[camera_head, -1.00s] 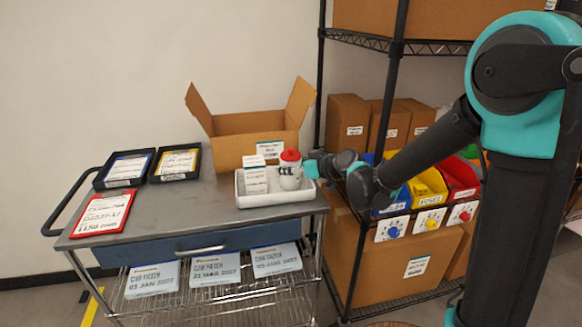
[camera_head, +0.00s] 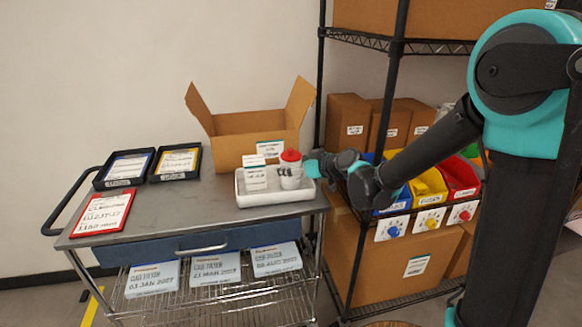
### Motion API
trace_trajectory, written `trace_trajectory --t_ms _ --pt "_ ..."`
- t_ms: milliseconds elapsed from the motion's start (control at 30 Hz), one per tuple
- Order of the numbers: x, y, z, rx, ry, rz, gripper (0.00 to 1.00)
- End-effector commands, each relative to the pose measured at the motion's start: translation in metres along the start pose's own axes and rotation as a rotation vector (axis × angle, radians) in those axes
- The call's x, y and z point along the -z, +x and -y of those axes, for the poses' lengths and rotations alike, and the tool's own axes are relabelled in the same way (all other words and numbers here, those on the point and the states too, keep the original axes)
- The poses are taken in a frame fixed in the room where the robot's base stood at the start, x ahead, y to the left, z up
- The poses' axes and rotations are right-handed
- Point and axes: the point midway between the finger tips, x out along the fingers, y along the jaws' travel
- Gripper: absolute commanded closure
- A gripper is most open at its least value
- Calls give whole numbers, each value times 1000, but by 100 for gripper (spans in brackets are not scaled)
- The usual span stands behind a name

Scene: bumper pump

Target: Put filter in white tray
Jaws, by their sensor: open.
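The white tray (camera_head: 277,199) sits on the right end of the cart's grey top. It holds white labelled boxes (camera_head: 255,179) and a white container with a red lid (camera_head: 290,175). Several flat pale-blue packets lie on the lower wire shelf, including a left one (camera_head: 152,280), a middle one (camera_head: 215,269) and a right one (camera_head: 276,260). Their printed labels seem to read as filters with dates, but are blurred. My gripper (camera_head: 307,168) is open at the tray's right end, close beside the red-lidded container. Its fingertips are small and hard to make out; I cannot tell whether they touch it.
An open cardboard box (camera_head: 240,142) stands behind the tray. Two black trays (camera_head: 150,170) and a red-framed card (camera_head: 101,213) lie at the cart's left. A wire rack with blue, yellow and red bins (camera_head: 428,187) stands right. The cart top's middle is clear.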

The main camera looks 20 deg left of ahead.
Motion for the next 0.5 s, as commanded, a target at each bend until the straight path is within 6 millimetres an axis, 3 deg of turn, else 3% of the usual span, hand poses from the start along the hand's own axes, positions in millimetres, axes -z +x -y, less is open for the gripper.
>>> trace_trajectory --t_ms 500 --pt "0 -80 0 -2 1 0 21"
